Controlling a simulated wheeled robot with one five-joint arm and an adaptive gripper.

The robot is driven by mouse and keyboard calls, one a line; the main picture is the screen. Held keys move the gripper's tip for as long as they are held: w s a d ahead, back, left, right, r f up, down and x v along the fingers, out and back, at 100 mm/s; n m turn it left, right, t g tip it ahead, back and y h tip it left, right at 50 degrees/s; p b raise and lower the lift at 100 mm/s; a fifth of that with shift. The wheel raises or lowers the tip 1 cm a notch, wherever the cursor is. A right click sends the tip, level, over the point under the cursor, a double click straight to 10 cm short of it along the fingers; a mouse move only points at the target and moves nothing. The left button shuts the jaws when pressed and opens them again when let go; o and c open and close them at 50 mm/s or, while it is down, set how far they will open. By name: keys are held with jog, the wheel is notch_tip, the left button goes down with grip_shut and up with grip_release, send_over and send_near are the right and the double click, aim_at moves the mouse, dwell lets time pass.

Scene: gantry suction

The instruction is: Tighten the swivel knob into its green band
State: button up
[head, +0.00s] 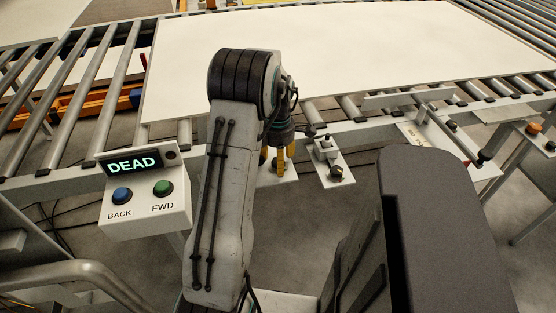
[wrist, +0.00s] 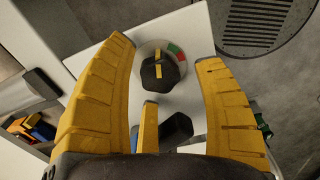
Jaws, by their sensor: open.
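The swivel knob (wrist: 161,72) is black with a yellow stripe on top. It sits on a round pale dial on a white plate (wrist: 193,24) in the wrist view. A green band (wrist: 173,48) and a red band lie on the dial at the knob's upper right. The stripe points roughly up in the picture, left of the green band. My gripper (wrist: 164,52) is open, with yellow fingers on both sides of the knob and a third finger below it, apart from it in the picture. In the head view my gripper (head: 280,160) hangs over the plate's area, and my arm hides much there.
A control box (head: 146,195) reading DEAD, with blue and green buttons, stands at the left. A large white panel (head: 340,50) lies on the roller conveyor. A second bracket with dark fittings (head: 332,160) is right of my gripper. A dark rounded object (wrist: 177,130) sits below the knob.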

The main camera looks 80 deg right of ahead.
jog(key=shift+f, duration=0.15)
jog(key=shift+c, duration=0.2)
jog(key=c, duration=1.2)
jog(key=shift+o, duration=0.2)
jog(key=shift+f+m, duration=0.1)
jog(key=shift+m, duration=2.5)
jog(key=o, duration=1.2)
notch_tip(320, 180, up, 12)
